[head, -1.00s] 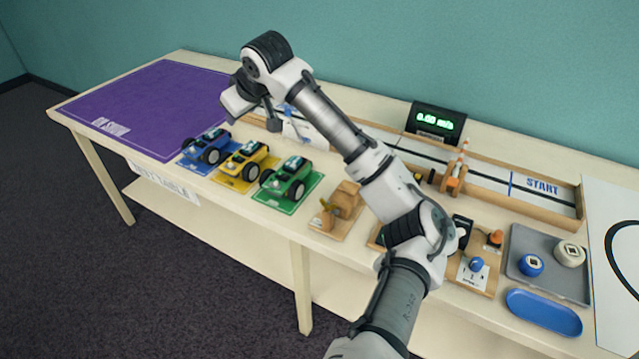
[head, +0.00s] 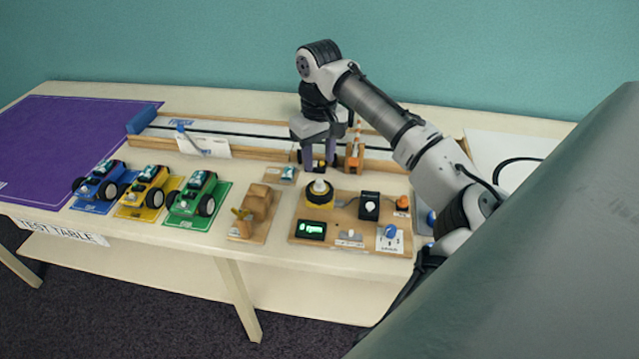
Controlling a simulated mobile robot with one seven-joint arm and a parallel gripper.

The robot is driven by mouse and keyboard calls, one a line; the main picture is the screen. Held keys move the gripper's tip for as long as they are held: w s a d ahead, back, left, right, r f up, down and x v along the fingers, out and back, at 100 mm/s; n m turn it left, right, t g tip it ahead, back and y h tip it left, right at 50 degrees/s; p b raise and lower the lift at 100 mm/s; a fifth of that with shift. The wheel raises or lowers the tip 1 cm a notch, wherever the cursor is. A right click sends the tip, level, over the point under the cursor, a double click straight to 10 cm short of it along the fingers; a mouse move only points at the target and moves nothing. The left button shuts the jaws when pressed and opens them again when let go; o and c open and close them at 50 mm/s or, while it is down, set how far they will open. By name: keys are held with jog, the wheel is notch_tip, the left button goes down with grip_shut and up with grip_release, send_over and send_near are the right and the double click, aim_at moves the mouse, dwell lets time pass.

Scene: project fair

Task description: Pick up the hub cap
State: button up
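My gripper (head: 319,168) points down over the middle of the table, near the front rail of the track. Its two fingers are spread apart. A small dark and yellow thing (head: 319,164) shows between and behind the fingertips; I cannot tell whether they touch it. I cannot pick out the hub cap for certain.
A blue car (head: 99,188), a yellow car (head: 148,193) and a green car (head: 193,200) stand on mats at the left. A wooden block stand (head: 254,208) is beside the board. The long track (head: 245,140) runs behind. A large grey shape blocks the lower right.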

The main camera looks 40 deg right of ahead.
aim_at(319, 181)
jog(key=shift+f+p, duration=0.6)
jog(key=shift+f, duration=2.45)
grip_shut()
